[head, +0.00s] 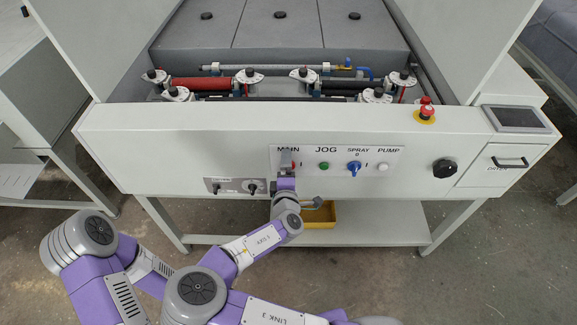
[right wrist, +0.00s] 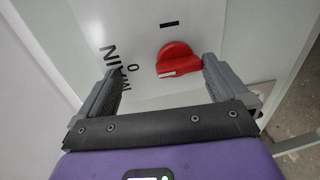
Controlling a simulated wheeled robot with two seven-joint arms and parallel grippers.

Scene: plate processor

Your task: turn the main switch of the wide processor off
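The wide processor's front panel (head: 230,135) has a MAIN switch, a red knob (right wrist: 178,60). In the right wrist view the knob sits beside the marks 0 and I and the MAIN lettering. In the head view only a bit of its red (head: 294,165) shows beside my gripper. My right gripper (head: 286,160) is in front of the MAIN switch. In the right wrist view my right gripper (right wrist: 160,66) is open, with the knob between its fingertips, nearer the right finger. I cannot tell whether they touch. My left gripper is not in view.
Right of the switch are the green JOG button (head: 324,166), blue SPRAY knob (head: 354,168) and white PUMP button (head: 383,167). A red emergency button (head: 426,110) and a black knob (head: 445,168) are farther right. A yellow bin (head: 320,214) stands on the lower shelf (head: 385,232).

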